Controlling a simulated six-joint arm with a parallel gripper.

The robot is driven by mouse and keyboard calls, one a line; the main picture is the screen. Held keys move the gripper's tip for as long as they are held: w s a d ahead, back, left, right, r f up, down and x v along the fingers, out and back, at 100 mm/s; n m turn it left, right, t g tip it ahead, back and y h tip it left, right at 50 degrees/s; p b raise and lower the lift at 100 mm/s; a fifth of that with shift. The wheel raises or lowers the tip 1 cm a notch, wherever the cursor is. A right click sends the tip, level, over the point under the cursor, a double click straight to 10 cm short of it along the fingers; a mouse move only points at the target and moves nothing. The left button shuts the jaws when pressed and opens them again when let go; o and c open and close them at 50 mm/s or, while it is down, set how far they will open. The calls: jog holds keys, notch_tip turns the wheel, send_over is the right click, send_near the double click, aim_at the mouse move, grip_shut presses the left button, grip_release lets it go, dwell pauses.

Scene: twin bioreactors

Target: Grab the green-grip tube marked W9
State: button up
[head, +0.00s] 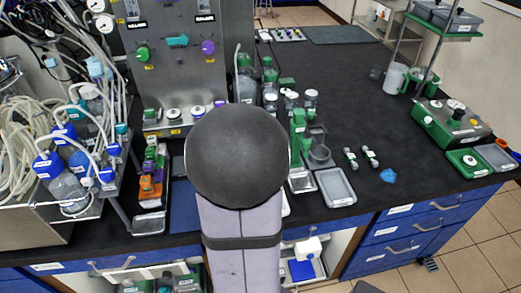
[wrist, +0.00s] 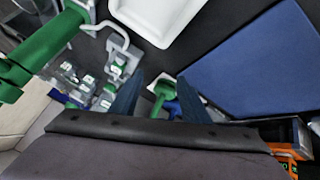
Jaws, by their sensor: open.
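I cannot read a W9 mark in either view. In the head view, two small tubes with pale bands, one on the left (head: 350,157) and one on the right (head: 370,155), lie on the black bench right of my arm. In the wrist view, a green-handled piece (wrist: 163,92) shows between the fingers of my gripper (wrist: 160,80), with a blue part behind it; I cannot tell whether it is the tube. The fingers are apart and nothing is clearly held. In the head view my arm hides the gripper.
A grey tray (head: 335,187) stands right of my arm. In the wrist view, a white tray (wrist: 152,18), a blue mat (wrist: 262,62) and a green stand (wrist: 42,52) surround the gripper. A rack with orange and green pieces (head: 151,187) stands left. The right bench has free room.

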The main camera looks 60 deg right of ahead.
jog(key=s+d+m, duration=0.1)
jog(key=d, duration=0.1)
jog(key=s+d+m+t+h, duration=0.1)
jog(key=d, duration=0.1)
jog(key=d+m+t+h+b, duration=0.1)
jog(key=d, duration=0.1)
jog(key=shift+s+r, duration=0.1)
jog(key=shift+s, duration=0.3)
jog(key=shift+s+d+r+m+t+h+b, duration=0.1)
jog(key=shift+s+d+m+t+h+b, duration=0.45)
jog(key=shift+m, duration=0.45)
jog(key=shift+r+p+x, duration=0.2)
jog(key=shift+p+x, duration=0.45)
jog(key=shift+x, duration=3.15)
jog(key=shift+w, duration=0.15)
grip_shut()
